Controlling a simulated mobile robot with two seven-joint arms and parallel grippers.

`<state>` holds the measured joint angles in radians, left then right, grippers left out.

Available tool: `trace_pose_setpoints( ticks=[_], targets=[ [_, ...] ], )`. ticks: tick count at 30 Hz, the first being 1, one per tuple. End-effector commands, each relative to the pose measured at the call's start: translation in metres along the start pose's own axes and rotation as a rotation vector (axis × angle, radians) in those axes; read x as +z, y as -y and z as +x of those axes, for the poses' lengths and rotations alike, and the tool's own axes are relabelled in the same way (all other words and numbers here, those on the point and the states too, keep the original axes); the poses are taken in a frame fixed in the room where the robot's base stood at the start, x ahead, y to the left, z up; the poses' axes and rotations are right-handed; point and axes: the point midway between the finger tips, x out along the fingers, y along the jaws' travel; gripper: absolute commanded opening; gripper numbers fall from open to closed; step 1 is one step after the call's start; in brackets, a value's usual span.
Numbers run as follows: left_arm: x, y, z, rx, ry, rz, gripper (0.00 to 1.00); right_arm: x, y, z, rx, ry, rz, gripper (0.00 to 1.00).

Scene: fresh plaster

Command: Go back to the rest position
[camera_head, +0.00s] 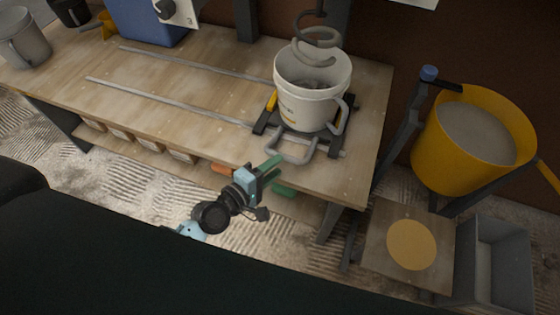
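My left gripper (272,168) is in front of the workbench's front edge, below and left of the bucket stand. Its two green fingers show a gap between them with nothing in it. They point up and to the right, apart from the bucket. My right gripper is not in view. A white bucket (300,108) stands upright on the bench near its right end, on a dark stand with a grey looped handle (290,152). A grey spiral mixing paddle (318,38) hangs over the bucket, its lower end at the opening. The bucket holds greyish material.
The wooden workbench (190,105) carries two metal rails (165,100), a blue box (150,22) and a grey bucket (25,45). A yellow tub (470,145) of grey material stands right, above a low wooden platform (375,235). A grey bin (500,265) is at lower right.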

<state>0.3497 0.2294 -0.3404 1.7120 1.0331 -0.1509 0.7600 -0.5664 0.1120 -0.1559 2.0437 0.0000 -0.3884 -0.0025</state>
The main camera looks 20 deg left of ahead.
Motion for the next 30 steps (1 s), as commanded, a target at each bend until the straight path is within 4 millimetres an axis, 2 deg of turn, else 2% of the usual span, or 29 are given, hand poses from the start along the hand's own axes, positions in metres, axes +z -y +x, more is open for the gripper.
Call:
trace_pose_setpoints(
  ticks=[17, 20, 23, 25, 30],
  targets=[
    [0.0, 0.0, -0.002, 0.0, 0.0, 0.001, 0.38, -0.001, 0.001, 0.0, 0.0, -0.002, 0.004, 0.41],
    [0.003, 0.003, -0.008, -0.013, -0.001, 0.024, 0.38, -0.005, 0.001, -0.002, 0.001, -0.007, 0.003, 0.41],
    [0.01, 0.011, -0.025, -0.053, -0.004, 0.106, 0.38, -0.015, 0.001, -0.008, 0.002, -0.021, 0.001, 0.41],
    [0.018, 0.019, -0.045, -0.097, -0.005, 0.201, 0.38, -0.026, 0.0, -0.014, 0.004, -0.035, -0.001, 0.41],
    [0.04, 0.039, -0.108, -0.239, 0.014, 0.503, 0.38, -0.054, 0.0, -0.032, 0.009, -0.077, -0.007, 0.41]
  ],
)
